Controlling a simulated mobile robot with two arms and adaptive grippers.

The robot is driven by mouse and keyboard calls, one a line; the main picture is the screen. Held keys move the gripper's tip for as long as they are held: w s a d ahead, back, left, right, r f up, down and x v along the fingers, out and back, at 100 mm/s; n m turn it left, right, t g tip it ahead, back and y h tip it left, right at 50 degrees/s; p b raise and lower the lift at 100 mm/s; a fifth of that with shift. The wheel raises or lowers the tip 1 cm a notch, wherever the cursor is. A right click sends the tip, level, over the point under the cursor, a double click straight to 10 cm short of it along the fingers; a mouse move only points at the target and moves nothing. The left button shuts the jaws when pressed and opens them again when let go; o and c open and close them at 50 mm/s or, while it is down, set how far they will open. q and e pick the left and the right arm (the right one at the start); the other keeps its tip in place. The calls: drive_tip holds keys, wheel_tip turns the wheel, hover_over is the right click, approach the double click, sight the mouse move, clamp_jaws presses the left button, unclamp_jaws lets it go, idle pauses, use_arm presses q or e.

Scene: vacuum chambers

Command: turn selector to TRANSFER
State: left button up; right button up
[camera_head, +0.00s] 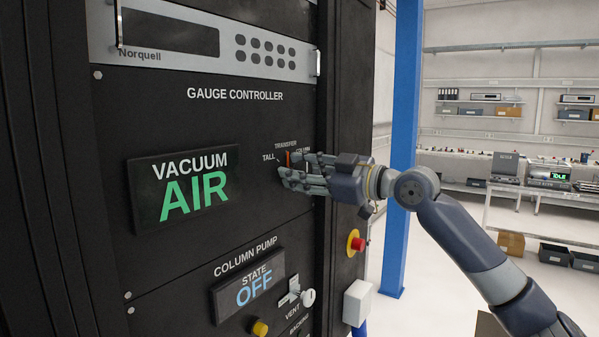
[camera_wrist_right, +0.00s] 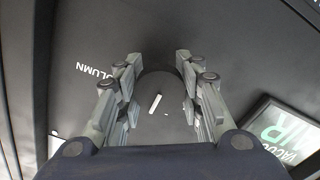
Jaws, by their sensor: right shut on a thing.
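The selector, a dark round knob with a short white pointer mark, shows between the fingers in the right wrist view (camera_wrist_right: 155,104). Its labels TALL, TRANSFER (camera_head: 286,146) and COLUMN stand around it on the gauge controller panel. My right gripper (camera_head: 293,166) is at the selector, its fingers shut on either side of it. In the head view the fingers hide most of the knob, and a small orange patch shows between them. I cannot tell for sure which label the pointer faces. My left gripper is not in view.
The vacuum display (camera_head: 183,186) reads AIR, left of the selector. A blue post (camera_head: 402,150) stands behind my right arm.

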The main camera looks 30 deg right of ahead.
drive_tip(key=o, duration=1.1)
drive_tip(key=shift+v, duration=6)
drive_tip(key=shift+d+f, duration=0.1)
